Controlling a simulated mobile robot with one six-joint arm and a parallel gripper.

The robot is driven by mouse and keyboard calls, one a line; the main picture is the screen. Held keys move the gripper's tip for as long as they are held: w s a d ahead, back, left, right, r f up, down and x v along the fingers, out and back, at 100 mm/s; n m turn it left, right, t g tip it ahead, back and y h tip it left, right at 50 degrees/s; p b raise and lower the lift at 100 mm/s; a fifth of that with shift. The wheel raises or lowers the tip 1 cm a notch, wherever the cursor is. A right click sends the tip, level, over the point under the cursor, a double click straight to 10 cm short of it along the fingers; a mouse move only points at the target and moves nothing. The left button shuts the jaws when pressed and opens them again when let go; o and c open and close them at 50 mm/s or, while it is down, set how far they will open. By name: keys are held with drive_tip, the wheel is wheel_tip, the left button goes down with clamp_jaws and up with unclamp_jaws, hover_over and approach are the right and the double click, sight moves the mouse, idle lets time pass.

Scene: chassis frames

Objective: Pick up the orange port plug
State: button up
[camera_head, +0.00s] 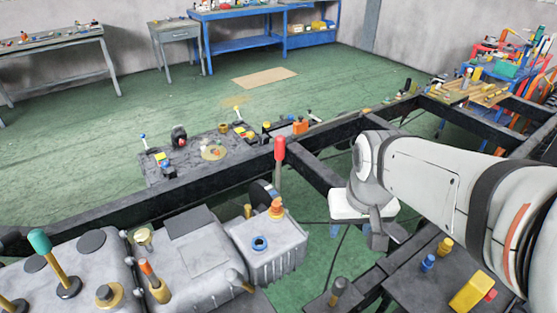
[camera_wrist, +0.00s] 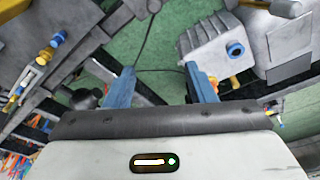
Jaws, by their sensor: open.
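An orange plug (camera_head: 276,208) stands on top of a grey housing (camera_head: 285,262), beside a blue ring port (camera_head: 260,243). In the wrist view, the housing (camera_wrist: 198,47) and the blue ring (camera_wrist: 235,50) lie above and right of my fingers. A small orange part (camera_wrist: 235,82) shows just right of the right finger; I cannot tell if it is the same plug. My gripper (camera_wrist: 162,88) is open, with its two blue fingers apart and only floor and a dark cable seen between them. In the head view, it is to the right of the housing and apart from it.
Dark chassis rails (camera_head: 310,168) run around the housing. A red-topped lever (camera_head: 279,150) rises behind the plug. A larger grey gearbox (camera_head: 195,250) with knobs stands left. A yellow block (camera_head: 470,293) lies at lower right. Green floor is open beyond the frame.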

drive_tip(key=w+a+f+n+g+p, duration=0.1)
drive_tip(key=w+a, duration=0.3)
drive_tip(key=w, duration=0.3)
drive_tip(key=w+a+f+n+p, duration=0.1)
drive_tip(key=w+a, duration=0.2)
drive_tip(key=w, duration=0.3)
drive_tip(key=n+g, duration=0.1)
hover_over(276, 203)
drive_tip(key=f, duration=0.7)
drive_tip(key=shift+s+a+f+p, duration=0.1)
drive_tip(key=shift+a+f+p, duration=0.2)
drive_tip(key=shift+f, duration=0.5)
drive_tip(key=f, duration=0.2)
drive_tip(key=f+p, duration=0.1)
drive_tip(key=f, duration=0.4)
drive_tip(key=shift+d, duration=0.3)
drive_tip(key=c, duration=1.1)
